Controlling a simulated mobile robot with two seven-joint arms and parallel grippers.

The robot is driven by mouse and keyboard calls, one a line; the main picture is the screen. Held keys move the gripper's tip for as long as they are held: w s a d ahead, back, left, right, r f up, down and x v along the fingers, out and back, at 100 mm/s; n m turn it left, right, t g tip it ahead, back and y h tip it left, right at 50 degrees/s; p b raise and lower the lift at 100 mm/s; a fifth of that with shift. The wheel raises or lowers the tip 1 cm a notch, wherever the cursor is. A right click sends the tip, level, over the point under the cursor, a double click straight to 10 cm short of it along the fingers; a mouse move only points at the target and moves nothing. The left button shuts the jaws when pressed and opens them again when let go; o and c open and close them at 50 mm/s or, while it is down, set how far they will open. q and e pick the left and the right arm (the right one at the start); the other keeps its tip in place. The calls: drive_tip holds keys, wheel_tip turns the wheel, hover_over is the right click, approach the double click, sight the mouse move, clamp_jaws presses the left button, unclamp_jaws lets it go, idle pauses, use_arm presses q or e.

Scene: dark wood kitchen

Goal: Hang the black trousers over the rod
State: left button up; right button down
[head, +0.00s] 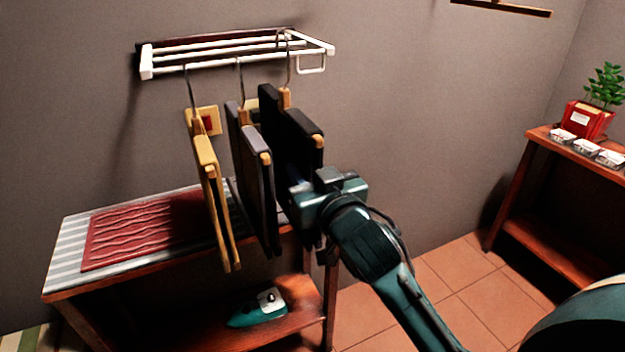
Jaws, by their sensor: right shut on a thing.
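The black trousers (283,130) hang folded on a wooden hanger, the rightmost of three hangers. The hanger's hook (288,62) reaches up to the right part of the white rod rack (235,58) on the wall. I cannot tell which bar it rests on. My right gripper (298,192) is shut on the black trousers at their right side, and its fingertips are partly hidden. A dark folded garment (250,165) hangs in the middle and a yellow-tan hanger (212,185) hangs at the left. My left gripper is not in view.
A wooden ironing table (62,262) with a red cloth (135,232) stands below the rack. A teal iron (258,308) sits on its lower shelf. A side shelf (540,140) with a potted plant (605,88) stands at the right. Tiled floor (470,285) between them is clear.

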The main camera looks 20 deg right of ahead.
drive_tip(key=shift+w+a+r+b, duration=0.1)
drive_tip(key=shift+w+b, duration=0.6)
drive_tip(key=shift+w, duration=1.95)
use_arm(q)
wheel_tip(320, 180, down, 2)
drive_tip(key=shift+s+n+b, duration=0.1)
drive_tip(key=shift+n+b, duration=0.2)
drive_tip(key=shift+b, duration=0.75)
use_arm(e)
wheel_tip(320, 180, down, 4)
drive_tip(key=shift+r, duration=0.1)
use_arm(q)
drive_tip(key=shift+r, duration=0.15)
use_arm(e)
drive_tip(key=c, duration=1)
unclamp_jaws()
drive_tip(key=shift+c, duration=0.2)
